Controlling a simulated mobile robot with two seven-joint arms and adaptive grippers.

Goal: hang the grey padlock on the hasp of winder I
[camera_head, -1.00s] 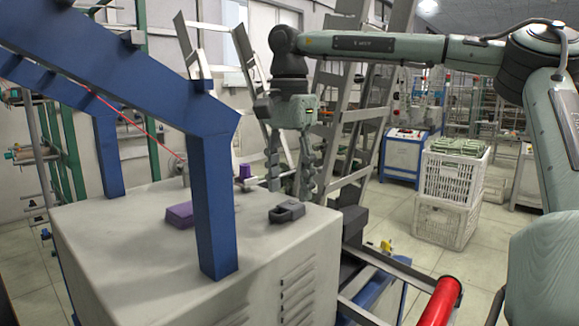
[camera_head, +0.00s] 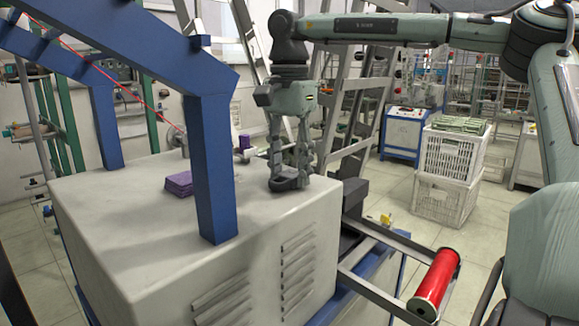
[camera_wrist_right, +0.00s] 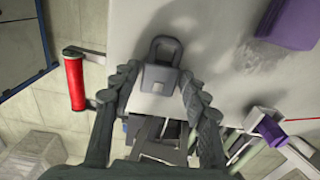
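The grey padlock (camera_head: 287,183) lies on the pale top of the machine cabinet (camera_head: 120,215), near its right edge. My right gripper (camera_head: 290,170) points down right over it, with its fingers partly covering it. In the right wrist view the padlock (camera_wrist_right: 161,77) lies between the two fingertips of the right gripper (camera_wrist_right: 160,82), its shackle pointing up in the picture. The fingers are spread, with narrow gaps to the padlock body. My left gripper is not in view. I cannot make out the hasp of winder I.
A blue frame post (camera_head: 208,165) stands on the cabinet left of the gripper. A purple block (camera_head: 180,183) and a purple spool (camera_head: 244,142) are nearby. A red roller (camera_head: 437,280) juts out at the right. White crates (camera_head: 450,170) stand on the floor.

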